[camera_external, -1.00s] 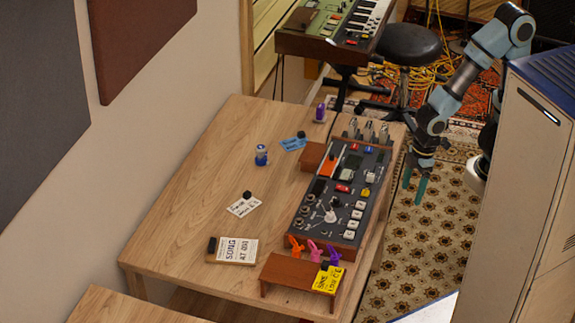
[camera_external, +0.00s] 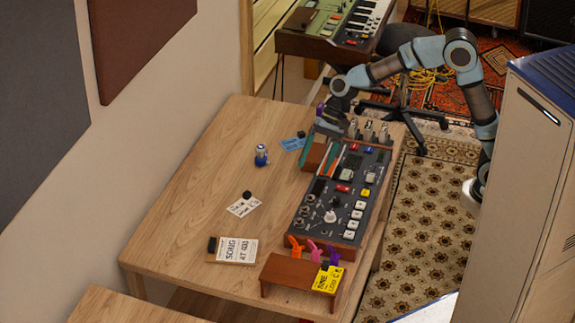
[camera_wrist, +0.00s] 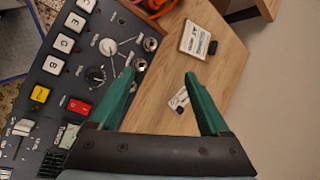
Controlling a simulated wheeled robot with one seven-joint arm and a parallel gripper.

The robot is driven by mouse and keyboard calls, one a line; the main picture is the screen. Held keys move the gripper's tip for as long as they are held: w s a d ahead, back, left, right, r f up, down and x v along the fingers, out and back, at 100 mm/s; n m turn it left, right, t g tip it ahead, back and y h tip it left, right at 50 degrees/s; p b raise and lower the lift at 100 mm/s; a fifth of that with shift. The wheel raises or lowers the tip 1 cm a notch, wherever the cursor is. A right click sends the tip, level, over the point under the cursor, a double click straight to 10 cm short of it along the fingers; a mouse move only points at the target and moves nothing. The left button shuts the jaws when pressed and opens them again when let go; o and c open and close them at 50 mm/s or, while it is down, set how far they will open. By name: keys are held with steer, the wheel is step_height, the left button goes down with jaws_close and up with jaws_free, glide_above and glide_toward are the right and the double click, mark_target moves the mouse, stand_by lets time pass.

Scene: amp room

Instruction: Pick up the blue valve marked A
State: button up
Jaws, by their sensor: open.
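A small blue valve with a pale top (camera_external: 261,157) stands upright on the wooden table, left of the mixer-like console. Its letter is too small to read. The valve does not show in the wrist view. My gripper (camera_external: 318,154) is open and empty, with green fingers pointing down over the console's far left corner, to the right of the valve.
The console (camera_external: 322,225) with knobs and keys fills the table's right side. A small brown stand (camera_external: 285,273) is in front. Wood around the valve is clear.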

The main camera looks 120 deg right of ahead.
steer(key=s+d+r+m+t+h+b, duration=0.1)
steer(key=s+d+m+t+h+b, duration=0.2)
steer(key=d+m, duration=0.95)
steer(key=s+d+r+m+t+h+b, duration=0.1)
steer(key=s+d+m+t+b, duration=0.2)
steer(key=d, duration=1.8)
steer(key=t, duration=0.1)
glide_toward(253, 165)
steer(key=shift+y, duration=0.4)
steer(key=r, duration=0.2)
steer(key=s+r, duration=0.1)
steer(key=r, duration=0.1)
steer(key=shift+d+r+p, duration=0.1)
steer(key=shift+r+p, duration=0.2)
steer(key=shift+r, duration=0.05)
steer(key=x, duration=0.5)
steer(key=shift+f, duration=0.4)
steer(key=shift+p+x, duration=0.4)
steer(key=shift+x, duration=2.55)
steer(key=shift+w+r, duration=0.1)
steer(key=shift+r, duration=0.05)
steer(key=shift+c, duration=0.2)
jaws_close()
